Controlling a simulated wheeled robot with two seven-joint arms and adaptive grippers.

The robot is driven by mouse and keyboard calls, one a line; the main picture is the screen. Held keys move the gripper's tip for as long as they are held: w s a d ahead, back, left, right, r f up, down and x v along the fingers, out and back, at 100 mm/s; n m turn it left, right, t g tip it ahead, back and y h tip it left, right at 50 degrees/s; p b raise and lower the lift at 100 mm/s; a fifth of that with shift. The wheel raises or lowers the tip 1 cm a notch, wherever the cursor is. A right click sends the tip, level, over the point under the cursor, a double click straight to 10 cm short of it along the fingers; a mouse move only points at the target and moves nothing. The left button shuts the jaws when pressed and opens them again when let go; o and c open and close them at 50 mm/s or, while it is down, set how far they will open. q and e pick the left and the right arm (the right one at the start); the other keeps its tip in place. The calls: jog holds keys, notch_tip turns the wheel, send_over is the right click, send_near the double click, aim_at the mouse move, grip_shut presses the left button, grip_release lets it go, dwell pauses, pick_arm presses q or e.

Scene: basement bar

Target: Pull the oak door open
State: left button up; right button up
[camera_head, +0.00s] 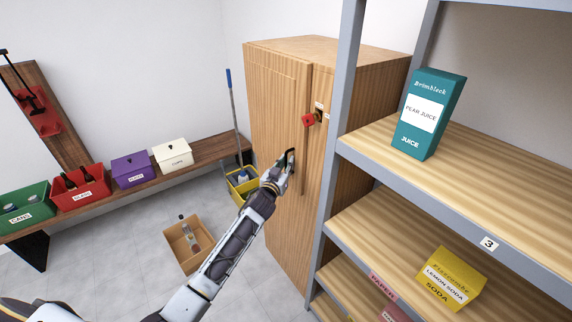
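The oak cabinet (350,52) stands against the back wall. Its oak door (272,100) faces left and looks closed. A long vertical wooden strip, seemingly the door's pull (303,165), runs along the right part of the front. My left gripper (288,160) is in front of the door, just left of the strip. Its dark fingers look apart with nothing between them. I cannot tell whether they touch the door. My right gripper is out of view.
A grey-framed shelf (335,130) with a juice carton (428,115) and a soda box (450,278) stands close on the right. A yellow mop bucket (242,186) and an open cardboard box (190,243) are on the floor left of the cabinet. A bench (208,150) holds several bins.

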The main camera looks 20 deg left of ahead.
pick_arm(q)
grip_shut()
dwell(0.6)
